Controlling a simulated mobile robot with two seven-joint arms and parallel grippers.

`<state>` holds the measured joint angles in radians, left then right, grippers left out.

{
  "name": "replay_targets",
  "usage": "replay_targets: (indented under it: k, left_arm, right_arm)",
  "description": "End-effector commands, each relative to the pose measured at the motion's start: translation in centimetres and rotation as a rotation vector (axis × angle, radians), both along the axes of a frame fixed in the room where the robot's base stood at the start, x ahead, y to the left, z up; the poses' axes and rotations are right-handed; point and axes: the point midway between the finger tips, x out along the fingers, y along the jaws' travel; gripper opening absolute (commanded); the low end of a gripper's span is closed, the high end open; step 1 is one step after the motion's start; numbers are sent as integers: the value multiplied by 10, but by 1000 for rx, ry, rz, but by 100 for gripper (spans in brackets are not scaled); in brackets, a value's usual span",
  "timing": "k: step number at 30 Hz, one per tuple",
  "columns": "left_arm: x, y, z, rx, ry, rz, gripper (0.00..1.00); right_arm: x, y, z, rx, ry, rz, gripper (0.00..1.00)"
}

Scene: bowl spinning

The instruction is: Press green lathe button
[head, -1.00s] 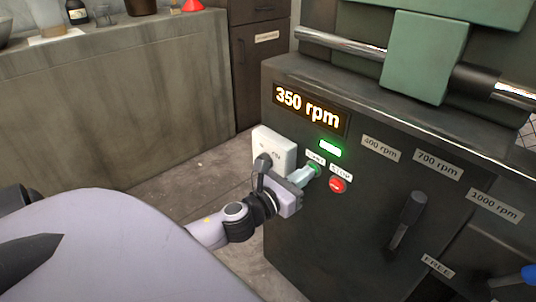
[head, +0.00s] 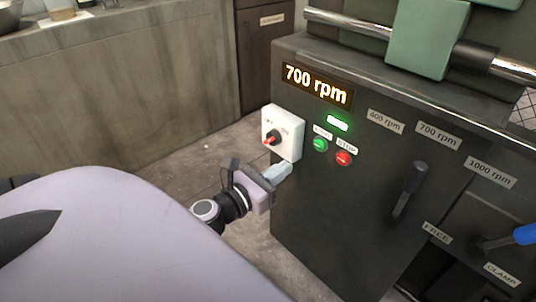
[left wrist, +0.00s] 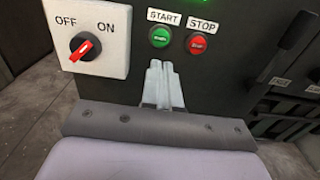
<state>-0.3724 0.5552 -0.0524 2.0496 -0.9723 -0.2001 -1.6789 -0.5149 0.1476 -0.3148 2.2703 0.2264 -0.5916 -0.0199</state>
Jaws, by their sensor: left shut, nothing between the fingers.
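The green start button (head: 320,145) sits on the dark front of the lathe (head: 330,220), under a lit green lamp (head: 338,123). It also shows in the left wrist view (left wrist: 160,37), under a START label. The red stop button (head: 344,158) is just right of it. My left gripper (head: 284,170) is shut and empty, below and to the left of the green button, apart from it. In the left wrist view its closed fingertips (left wrist: 157,66) point toward the panel below the button. My right gripper is not in view.
A white switch box (head: 283,133) with a red-marked knob is left of the buttons. The display (head: 316,86) reads 700 rpm. A dark lever (head: 409,188) and a blue-ended lever (head: 525,234) stick out to the right. A stone-like counter (head: 120,90) stands behind at left.

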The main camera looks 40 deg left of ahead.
Motion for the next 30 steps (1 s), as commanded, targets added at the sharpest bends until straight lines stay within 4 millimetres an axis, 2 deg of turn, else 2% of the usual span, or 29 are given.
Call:
replay_targets:
  k: [3,10,30]
  left_arm:
    - [-15,1,-1,-1,3,1,0]
    - [-31,3,0,0,0,1,0]
    - [-34,3,0,1,0,0,0]
  right_arm:
    - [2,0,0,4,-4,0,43]
    - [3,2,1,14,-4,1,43]
    - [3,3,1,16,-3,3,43]
